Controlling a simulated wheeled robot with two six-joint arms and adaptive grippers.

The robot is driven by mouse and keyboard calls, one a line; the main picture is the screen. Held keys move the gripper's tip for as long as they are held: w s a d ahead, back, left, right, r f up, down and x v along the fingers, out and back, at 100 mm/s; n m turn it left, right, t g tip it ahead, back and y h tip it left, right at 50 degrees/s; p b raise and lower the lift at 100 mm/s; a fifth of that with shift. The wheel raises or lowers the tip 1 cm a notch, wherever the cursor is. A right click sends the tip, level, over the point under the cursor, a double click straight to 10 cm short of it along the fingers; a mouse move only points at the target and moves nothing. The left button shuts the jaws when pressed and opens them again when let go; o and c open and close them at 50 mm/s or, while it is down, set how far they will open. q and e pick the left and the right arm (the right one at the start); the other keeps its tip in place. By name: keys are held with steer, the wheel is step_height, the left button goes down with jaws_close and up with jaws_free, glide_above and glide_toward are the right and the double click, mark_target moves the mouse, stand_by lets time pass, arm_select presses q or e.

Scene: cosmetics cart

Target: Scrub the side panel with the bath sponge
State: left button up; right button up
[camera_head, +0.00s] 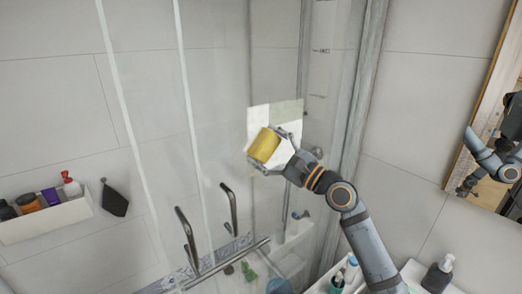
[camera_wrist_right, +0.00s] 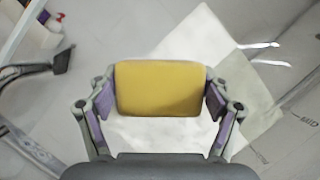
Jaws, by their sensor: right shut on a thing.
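A yellow bath sponge (camera_head: 264,145) is held in my right gripper (camera_head: 270,151) in the head view. The right wrist view shows the sponge (camera_wrist_right: 158,88) squeezed between the two fingers of the gripper (camera_wrist_right: 160,98). A pale, whitish square panel (camera_head: 286,116) on the glass shower wall lies right behind the sponge. The panel (camera_wrist_right: 200,45) also shows behind the sponge in the wrist view. I cannot tell whether the sponge touches it. The sponge covers part of the panel. My left gripper is not directly in view.
Metal door handles (camera_head: 232,208) stick out from the glass below. A white shelf (camera_head: 45,220) with several bottles and a hanging dark item (camera_head: 114,200) is at the left. A soap dispenser (camera_head: 438,274) and a cup (camera_head: 337,283) stand at the lower right. A mirror (camera_head: 490,120) hangs at the right.

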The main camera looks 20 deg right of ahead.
mark_target(281, 140)
steer(key=shift+w+d+f+b, duration=0.1)
steer(key=shift+w+d+b, duration=0.1)
steer(key=shift+d, duration=0.3)
steer(key=shift+w+d+b, duration=0.1)
steer(key=shift+w+d, duration=0.05)
steer(key=shift+d, duration=0.3)
steer(key=shift+w+d+f+b, duration=0.1)
steer(key=shift+w+d+b, duration=0.2)
steer(key=shift+d+b, duration=0.6)
steer(key=shift+w+d, duration=0.15)
steer(key=shift+d, duration=0.1)
steer(key=shift+w+d+b, duration=0.15)
steer(key=shift+d+b, duration=0.2)
steer(key=shift+d, duration=0.1)
steer(key=d+b, duration=0.1)
steer(key=w+d+b, duration=0.1)
steer(key=d+b, duration=0.1)
steer(key=w+d+b, duration=0.1)
steer(key=d, duration=0.1)
steer(key=shift+b, duration=0.3)
steer(key=shift+w+d, duration=0.2)
steer(key=shift+d, duration=0.55)
